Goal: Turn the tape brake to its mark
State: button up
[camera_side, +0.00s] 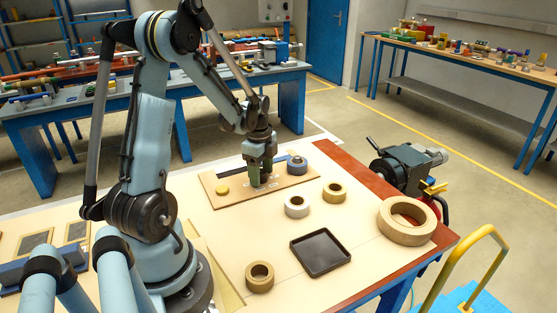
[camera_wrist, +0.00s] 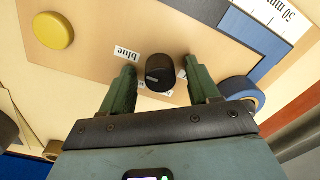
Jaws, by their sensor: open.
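The tape brake appears to be the black round knob (camera_wrist: 160,70) on the tan board (camera_side: 220,197). In the wrist view a small pale mark shows on the knob. A white label reading "blue" (camera_wrist: 126,54) lies to its upper left. Two more labels by the knob are partly hidden and I cannot read them. My gripper (camera_side: 261,180) points down over the board. In the wrist view my gripper (camera_wrist: 159,66) has its green fingers apart, one on each side of the knob, with visible gaps. In the side view the fingers hide the knob.
A yellow button (camera_side: 222,190) is on the board's left, and a blue tape roll (camera_side: 297,165) is at its right. A white roll (camera_side: 297,206), several tan rolls, including a large one (camera_side: 407,221), and a black tray (camera_side: 320,252) are on the table in front.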

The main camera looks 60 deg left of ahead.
jog(key=shift+c, duration=0.4)
jog(key=c, duration=1)
jog(key=shift+o, duration=0.2)
